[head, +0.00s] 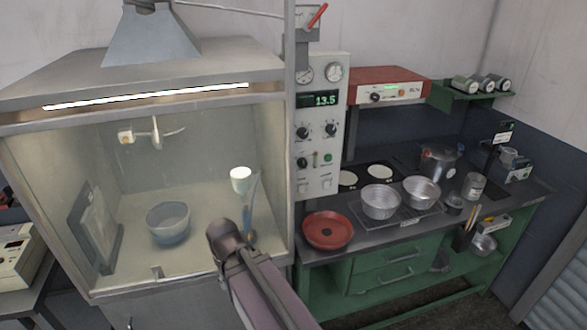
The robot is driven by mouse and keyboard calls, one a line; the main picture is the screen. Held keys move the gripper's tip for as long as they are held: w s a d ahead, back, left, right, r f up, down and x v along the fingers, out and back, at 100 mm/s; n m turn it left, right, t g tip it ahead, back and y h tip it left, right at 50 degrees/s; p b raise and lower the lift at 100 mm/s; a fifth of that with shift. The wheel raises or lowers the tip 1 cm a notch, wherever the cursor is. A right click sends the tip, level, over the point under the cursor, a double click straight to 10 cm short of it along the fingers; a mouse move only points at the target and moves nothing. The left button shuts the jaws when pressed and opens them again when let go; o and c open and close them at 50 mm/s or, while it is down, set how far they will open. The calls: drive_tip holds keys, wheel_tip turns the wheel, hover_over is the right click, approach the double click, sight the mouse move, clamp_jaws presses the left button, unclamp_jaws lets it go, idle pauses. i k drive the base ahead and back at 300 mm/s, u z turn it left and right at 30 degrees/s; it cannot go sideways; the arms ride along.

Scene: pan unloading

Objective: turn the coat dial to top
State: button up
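A tall white control panel (320,120) stands right of the booth in the head view. It carries several black dials: an upper left dial (302,131), an upper right dial (331,129) and a lower left dial (302,162). Their labels are too small to read, so I cannot tell which is the coat dial or where its pointer stands. The dark end of my arm, with my gripper (232,242), is in front of the booth, below and left of the panel, apart from the dials. Its fingers cannot be made out.
The glass-fronted booth (110,285) holds a grey bowl (168,222) and a white cup (241,178). Right of the panel, a green bench (380,252) carries a red pan (328,230), two metal bowls and a pot (440,160). A red-topped unit (388,85) is on the wall.

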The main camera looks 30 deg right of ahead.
sight(302, 163)
drive_tip(key=u, duration=0.15)
drive_tip(key=k, duration=1.65)
drive_tip(key=z, duration=0.65)
drive_tip(key=i, duration=1)
